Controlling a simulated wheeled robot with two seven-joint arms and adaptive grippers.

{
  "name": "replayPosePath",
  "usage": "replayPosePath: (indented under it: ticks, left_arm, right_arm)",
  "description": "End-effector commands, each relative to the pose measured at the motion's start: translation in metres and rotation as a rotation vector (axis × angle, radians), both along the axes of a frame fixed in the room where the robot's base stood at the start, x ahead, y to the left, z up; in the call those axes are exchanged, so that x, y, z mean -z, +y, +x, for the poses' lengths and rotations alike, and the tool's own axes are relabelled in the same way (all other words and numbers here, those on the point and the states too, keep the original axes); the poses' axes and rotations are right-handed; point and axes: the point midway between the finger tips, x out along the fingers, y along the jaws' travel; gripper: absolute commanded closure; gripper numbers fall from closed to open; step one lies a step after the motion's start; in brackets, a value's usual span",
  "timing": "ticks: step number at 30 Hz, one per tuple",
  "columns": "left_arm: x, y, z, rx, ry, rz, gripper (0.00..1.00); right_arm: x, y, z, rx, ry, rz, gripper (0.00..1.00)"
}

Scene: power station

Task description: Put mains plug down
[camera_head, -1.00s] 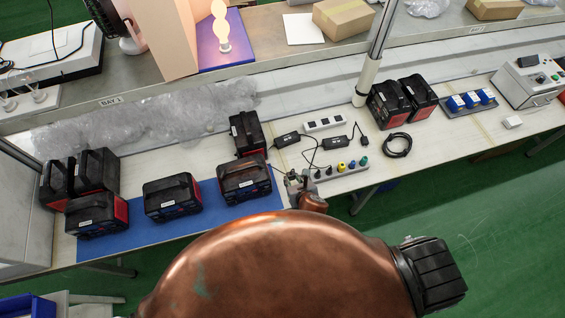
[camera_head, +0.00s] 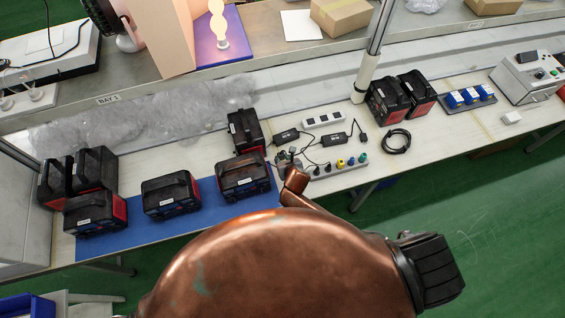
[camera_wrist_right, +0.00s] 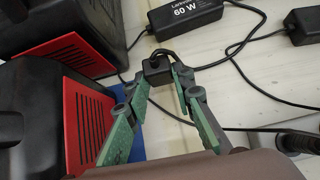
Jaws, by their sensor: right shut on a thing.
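My right gripper (camera_head: 287,158) is over the bench, close to the right side of a black-and-red power station (camera_head: 244,178) on the blue mat. In the right wrist view its green-padded fingers (camera_wrist_right: 164,80) are shut on the black mains plug (camera_wrist_right: 157,67), with a black cable running from it. Whether the plug touches the bench cannot be told. In the head view the plug is too small to make out at the gripper. My left gripper is not in view.
Charger bricks (camera_head: 335,140) with loose cables lie just beyond and right of the gripper; one labelled 60 W shows in the wrist view (camera_wrist_right: 183,17). A socket strip (camera_head: 340,168) lies along the front edge. Another power station (camera_head: 245,131) stands behind.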

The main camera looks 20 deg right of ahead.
Motion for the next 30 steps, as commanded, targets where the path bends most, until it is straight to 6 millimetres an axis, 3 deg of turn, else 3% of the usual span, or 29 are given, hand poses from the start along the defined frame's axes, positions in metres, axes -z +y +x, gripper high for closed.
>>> replayPosePath:
  ticks: [3,6,23,24,30]
  left_arm:
    - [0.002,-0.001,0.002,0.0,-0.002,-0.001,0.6]
    - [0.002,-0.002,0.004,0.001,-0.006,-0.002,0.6]
    - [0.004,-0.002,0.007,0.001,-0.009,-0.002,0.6]
    - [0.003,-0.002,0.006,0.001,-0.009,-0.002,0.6]
    - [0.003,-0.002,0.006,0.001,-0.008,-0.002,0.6]
  right_arm:
    - [0.02,0.001,-0.003,0.003,0.006,0.003,1.0]
    - [0.028,0.0,-0.002,0.001,0.003,0.001,1.0]
    - [0.037,0.0,-0.002,0.0,0.001,0.0,1.0]
    - [0.036,0.0,-0.002,0.001,0.002,0.001,0.76]
    - [0.036,0.0,-0.002,0.001,0.002,0.001,0.62]
